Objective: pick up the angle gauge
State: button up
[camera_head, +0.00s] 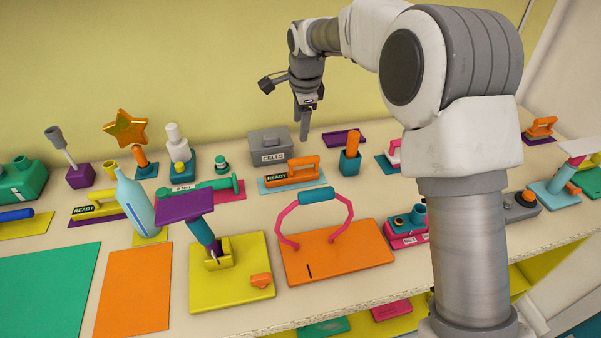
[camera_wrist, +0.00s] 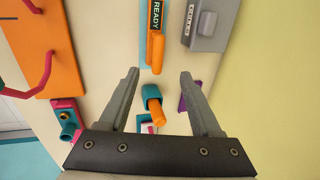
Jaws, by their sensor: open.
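I cannot tell for sure which thing is the angle gauge; no label I can read names it. My gripper (camera_head: 304,134) is above the back of the bench, near a grey labelled box (camera_head: 269,146). In the wrist view my gripper (camera_wrist: 160,73) is open, with nothing between its fingers. A teal holder with an orange cylinder (camera_head: 353,144) stands to its right in the head view. In the wrist view the orange cylinder (camera_wrist: 156,110) shows between the fingers. An orange handle on a teal plate marked READY (camera_head: 291,172) lies in front of the box.
A purple plate (camera_head: 345,137) lies behind the teal holder. An orange board with a pink and teal handle (camera_head: 335,254) and a yellow board with a tilted purple-topped post (camera_head: 228,280) lie at the front. A gold star (camera_head: 126,127) stands at back left.

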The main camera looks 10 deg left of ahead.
aim_at(297, 160)
jog(key=x, duration=1.1)
jog(key=shift+f+p, duration=0.15)
jog(key=shift+p, duration=0.15)
jog(key=shift+p+x, duration=0.35)
jog(key=shift+x, duration=2.2)
jog(key=shift+s, duration=0.1)
grip_shut()
